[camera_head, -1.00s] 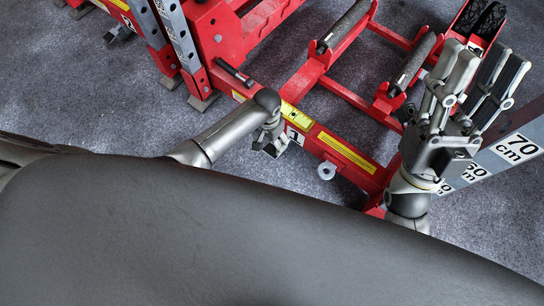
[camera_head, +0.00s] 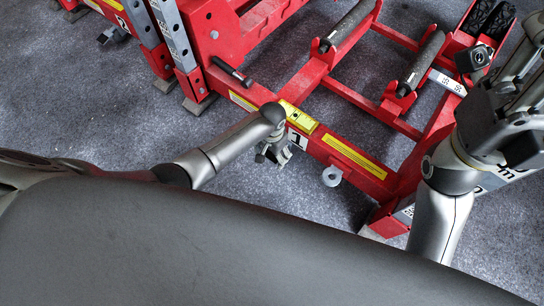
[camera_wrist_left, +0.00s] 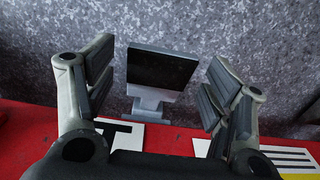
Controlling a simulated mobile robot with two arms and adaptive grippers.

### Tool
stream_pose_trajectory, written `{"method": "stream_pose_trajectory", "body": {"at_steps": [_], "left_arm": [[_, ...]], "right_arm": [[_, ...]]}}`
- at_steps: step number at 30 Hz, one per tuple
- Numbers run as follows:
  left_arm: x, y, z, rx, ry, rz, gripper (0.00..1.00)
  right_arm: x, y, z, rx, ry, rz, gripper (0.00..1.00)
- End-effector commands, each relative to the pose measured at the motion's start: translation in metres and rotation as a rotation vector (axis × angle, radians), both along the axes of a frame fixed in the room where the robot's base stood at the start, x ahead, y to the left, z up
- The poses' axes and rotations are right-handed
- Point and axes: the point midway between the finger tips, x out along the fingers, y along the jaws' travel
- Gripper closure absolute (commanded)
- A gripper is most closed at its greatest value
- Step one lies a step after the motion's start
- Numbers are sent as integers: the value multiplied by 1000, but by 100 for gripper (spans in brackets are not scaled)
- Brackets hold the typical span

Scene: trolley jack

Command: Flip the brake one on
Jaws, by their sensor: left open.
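In the left wrist view a brake pedal (camera_wrist_left: 160,72), a flat dark plate in a grey frame on a small grey stem, stands out from the red frame beam. It lies between the two spread fingers of my left gripper (camera_wrist_left: 163,78), with gaps on both sides. In the head view my left gripper (camera_head: 272,152) is at the beam beside the white label plate (camera_head: 298,138) and hides most of the pedal. The label is partly cut off in the wrist view. My right gripper (camera_head: 515,85) is at the right edge, partly out of frame; its finger opening is unclear.
The red trolley jack frame (camera_head: 345,157) has black padded rollers (camera_head: 424,60) and upright posts (camera_head: 176,35). A grey ring-shaped lug (camera_head: 332,176) sticks out below the beam. The grey speckled floor (camera_head: 70,110) is free at the left.

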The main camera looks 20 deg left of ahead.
Motion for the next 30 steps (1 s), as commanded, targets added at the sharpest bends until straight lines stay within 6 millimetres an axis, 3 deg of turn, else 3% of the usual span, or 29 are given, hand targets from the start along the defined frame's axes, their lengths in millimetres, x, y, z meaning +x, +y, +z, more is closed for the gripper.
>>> {"method": "stream_pose_trajectory", "body": {"at_steps": [5, 15, 30], "left_arm": [[0, 0, -12, 0, 0, 0, 25], [0, 0, -13, 0, 0, 0, 25], [0, 0, -13, 0, 0, 0, 88]], "right_arm": [[-2, 1, 3, -2, -26, -1, 60], [-2, 1, 5, -3, -29, -2, 60], [-2, 1, 5, -2, -30, -1, 60]]}}
